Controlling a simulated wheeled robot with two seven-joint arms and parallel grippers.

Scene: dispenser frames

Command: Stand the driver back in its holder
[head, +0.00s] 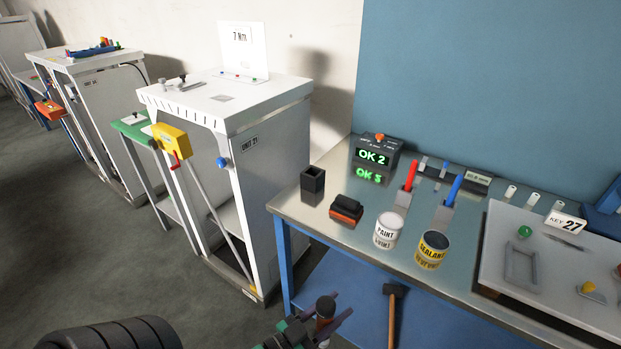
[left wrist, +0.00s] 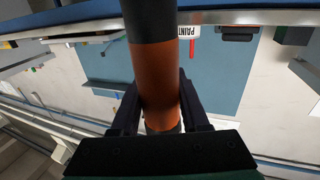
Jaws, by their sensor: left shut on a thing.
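The driver, a thick cylinder with black and orange-brown bands, is in my left gripper (head: 321,323). Its dark end (head: 326,304) shows at the bottom of the head view, off the bench's front edge. In the left wrist view the driver (left wrist: 160,75) stands between the two dark fingers of the same gripper (left wrist: 158,98), which touch it on both sides. A black, square, open-topped box (head: 313,182), which looks like the holder, stands at the bench's left corner, above the gripper in the picture. It looks empty, though its bottom is dark. My right gripper is not in view.
The metal-topped bench (head: 350,249) also carries a black-and-orange block (head: 346,211), a paint can (head: 387,231), a sealant can (head: 432,251) and a display box reading OK 2 (head: 373,155). A hammer (head: 394,300) hangs below the front edge. A white cabinet (head: 277,150) stands left.

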